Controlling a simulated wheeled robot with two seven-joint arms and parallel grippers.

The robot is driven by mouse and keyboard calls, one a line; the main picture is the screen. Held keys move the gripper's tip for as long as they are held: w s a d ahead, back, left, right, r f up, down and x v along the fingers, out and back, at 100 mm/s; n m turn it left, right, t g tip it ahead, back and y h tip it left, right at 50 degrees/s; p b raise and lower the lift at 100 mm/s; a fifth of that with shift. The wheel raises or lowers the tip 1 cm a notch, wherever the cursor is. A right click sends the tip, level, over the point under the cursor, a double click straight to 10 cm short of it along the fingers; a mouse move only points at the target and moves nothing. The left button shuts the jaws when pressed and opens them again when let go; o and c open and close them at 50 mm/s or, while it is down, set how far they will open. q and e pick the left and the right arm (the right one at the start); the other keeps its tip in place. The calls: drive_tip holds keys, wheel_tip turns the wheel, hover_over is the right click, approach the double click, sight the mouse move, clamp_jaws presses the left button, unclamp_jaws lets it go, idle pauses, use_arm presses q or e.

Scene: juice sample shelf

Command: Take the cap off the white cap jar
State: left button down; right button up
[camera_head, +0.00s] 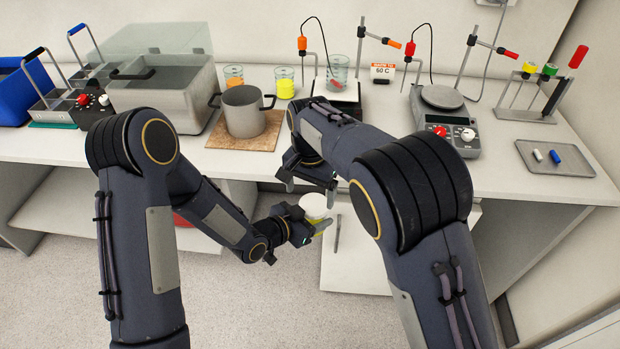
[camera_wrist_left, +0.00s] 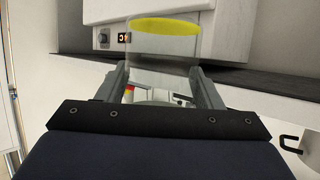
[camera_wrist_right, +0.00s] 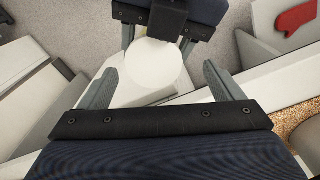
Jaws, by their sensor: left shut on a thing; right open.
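The white cap jar shows in the head view as a white cap (camera_head: 314,204) over a body with yellow contents, held in the air in front of the bench. My left gripper (camera_head: 311,228) is shut on its body. In the left wrist view the clear jar with a yellow layer (camera_wrist_left: 165,50) sits between the fingers. My right gripper (camera_head: 311,191) is open above the jar. In the right wrist view the round white cap (camera_wrist_right: 153,65) lies between its spread fingers, nearer the left one, with visible gaps. The cap covers the jar's opening.
On the bench stand a pot (camera_head: 245,112) on a brown board, beakers, a hot plate (camera_head: 445,125) and a small tray (camera_head: 555,158).

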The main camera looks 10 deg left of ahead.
sight(314, 204)
drive_tip(key=shift+f, duration=1.55)
drive_tip(key=shift+c, duration=0.2)
drive_tip(key=shift+a, duration=0.15)
drive_tip(key=c, duration=1)
drive_tip(key=o, duration=1)
drive_tip(key=shift+o, duration=0.2)
drive_tip(key=shift+r, duration=2.3)
drive_tip(key=shift+d+r, duration=0.35)
drive_tip(key=shift+r, duration=0.4)
drive_tip(key=shift+d+r, duration=0.3)
drive_tip(key=shift+r, duration=0.45)
drive_tip(key=shift+f, duration=3.9)
